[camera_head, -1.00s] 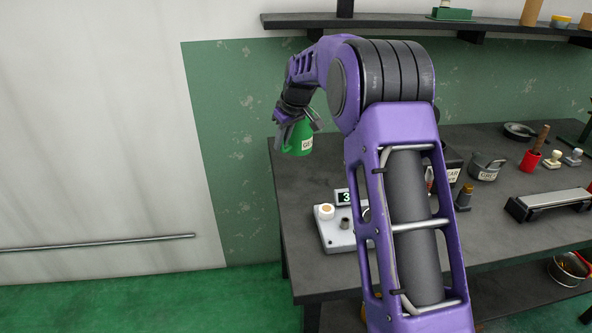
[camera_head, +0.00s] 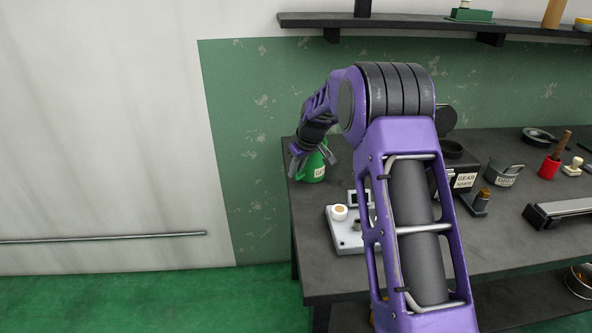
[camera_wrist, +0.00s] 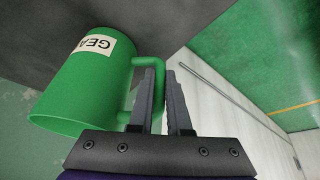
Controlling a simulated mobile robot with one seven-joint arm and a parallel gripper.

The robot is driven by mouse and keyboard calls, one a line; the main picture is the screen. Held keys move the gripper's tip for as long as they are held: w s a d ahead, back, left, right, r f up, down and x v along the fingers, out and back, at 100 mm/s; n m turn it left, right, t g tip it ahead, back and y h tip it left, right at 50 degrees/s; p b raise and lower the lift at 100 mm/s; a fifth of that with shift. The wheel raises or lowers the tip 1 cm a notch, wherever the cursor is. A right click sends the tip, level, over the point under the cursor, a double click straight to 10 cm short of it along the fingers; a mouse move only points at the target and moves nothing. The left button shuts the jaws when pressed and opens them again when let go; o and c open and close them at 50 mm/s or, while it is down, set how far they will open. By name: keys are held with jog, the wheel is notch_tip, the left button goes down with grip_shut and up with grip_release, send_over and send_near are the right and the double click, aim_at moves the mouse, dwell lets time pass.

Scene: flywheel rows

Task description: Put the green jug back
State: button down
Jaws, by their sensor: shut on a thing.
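The green jug (camera_head: 313,168) is at the back left corner of the dark workbench (camera_head: 312,265). In the wrist view the green jug (camera_wrist: 88,82) shows a white label reading "GEA" and a handle on its right. My gripper (camera_head: 298,160) is at the jug's left side. In the wrist view my gripper (camera_wrist: 166,75) has its fingers around the handle and is shut on it. The jug looks roughly upright and low over the bench top. I cannot tell whether its base touches the bench.
A black box labelled "GEAR" (camera_head: 465,181), a grey labelled pot (camera_head: 502,172) and a red pot (camera_head: 549,167) stand to the right. A shelf (camera_head: 420,24) runs above the bench.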

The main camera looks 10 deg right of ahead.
jog(key=shift+f, duration=0.1)
jog(key=c, duration=0.9)
grip_release()
jog(key=shift+r, duration=0.3)
jog(key=v, duration=1.1)
jog(key=shift+s+r+p, duration=0.2)
jog(key=shift+r+p, duration=0.1)
jog(key=shift+p, duration=0.05)
